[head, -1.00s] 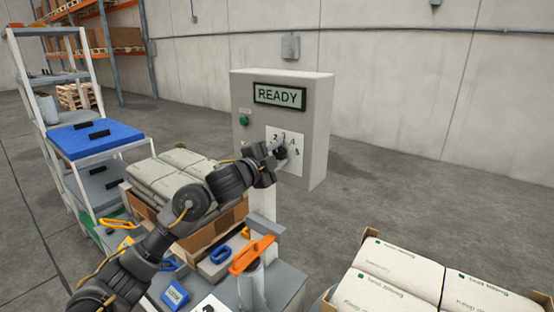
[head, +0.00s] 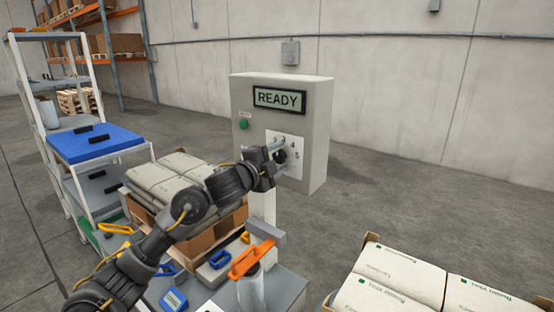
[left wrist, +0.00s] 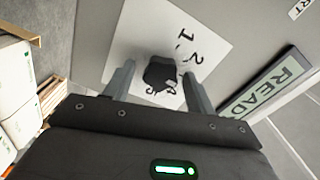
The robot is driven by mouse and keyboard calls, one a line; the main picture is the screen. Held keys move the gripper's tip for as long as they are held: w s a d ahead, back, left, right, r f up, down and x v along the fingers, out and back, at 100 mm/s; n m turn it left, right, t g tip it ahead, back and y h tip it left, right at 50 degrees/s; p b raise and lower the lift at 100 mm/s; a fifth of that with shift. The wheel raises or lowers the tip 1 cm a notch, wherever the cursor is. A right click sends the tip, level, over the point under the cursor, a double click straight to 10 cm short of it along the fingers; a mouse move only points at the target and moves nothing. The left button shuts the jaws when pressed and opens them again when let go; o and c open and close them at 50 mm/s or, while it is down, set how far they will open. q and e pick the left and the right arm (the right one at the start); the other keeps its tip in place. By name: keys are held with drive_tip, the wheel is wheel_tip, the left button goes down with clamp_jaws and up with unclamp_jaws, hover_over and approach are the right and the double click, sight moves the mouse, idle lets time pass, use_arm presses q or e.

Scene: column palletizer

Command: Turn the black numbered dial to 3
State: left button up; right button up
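The black dial (head: 281,157) sits on a white number plate (head: 298,143) on the front of a grey control box (head: 318,120). In the left wrist view the dial (left wrist: 160,73) lies between the two fingers of my left gripper (left wrist: 159,72), with a small gap showing on each side. The gripper is open. Digits 1 and 2 show on the plate; others are partly hidden by the dial and fingers. I cannot tell which number the dial points to. In the head view my left gripper (head: 280,153) is at the plate. My right gripper is not in view.
The box has a display (head: 279,98) reading READY and a green button (head: 243,124). A carton of pale bags (head: 172,172) stands below my left arm. An orange-handled tool (head: 250,258) stands in front. More bags (head: 400,272) are at lower right.

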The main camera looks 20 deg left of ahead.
use_arm(q)
drive_tip(key=shift+s+a, duration=0.2)
drive_tip(key=shift+s, duration=0.3)
drive_tip(key=v, duration=0.9)
drive_tip(key=shift+s+b, duration=0.3)
drive_tip(key=shift+s, duration=0.1)
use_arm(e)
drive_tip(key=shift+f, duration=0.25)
use_arm(q)
drive_tip(key=shift+a, duration=0.1)
